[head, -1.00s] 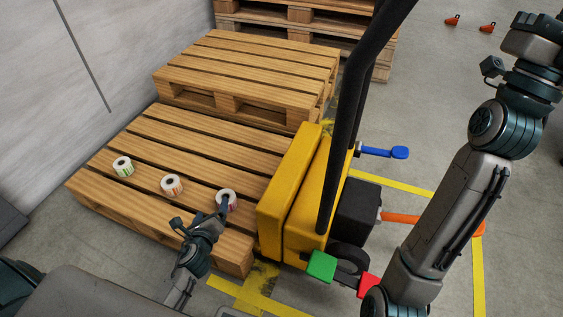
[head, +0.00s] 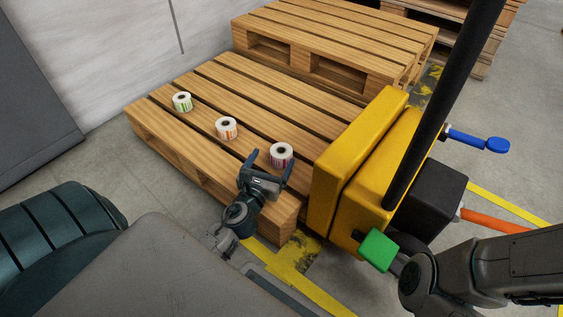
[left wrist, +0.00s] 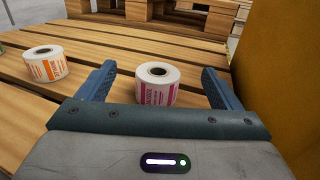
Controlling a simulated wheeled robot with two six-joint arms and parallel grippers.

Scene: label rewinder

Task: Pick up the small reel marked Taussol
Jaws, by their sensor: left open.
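Three small white label reels stand in a row on the near wooden pallet. One has green marks (head: 182,102), one orange marks (head: 226,129) and one magenta-red marks (head: 281,155). The print is too small to read, so I cannot tell which is marked Taussol. My left gripper (head: 271,163) is open at the magenta-marked reel. In the left wrist view this reel (left wrist: 157,84) stands upright between the spread fingers, with gaps on both sides. The orange-marked reel (left wrist: 45,65) is to the left, outside the fingers. My right gripper is out of view.
A yellow truck body (head: 362,165) with a dark mast stands close to the right of the magenta-marked reel. A higher stacked pallet (head: 335,40) is behind. A grey wall (head: 110,50) is on the left. Bare slats lie behind the reels.

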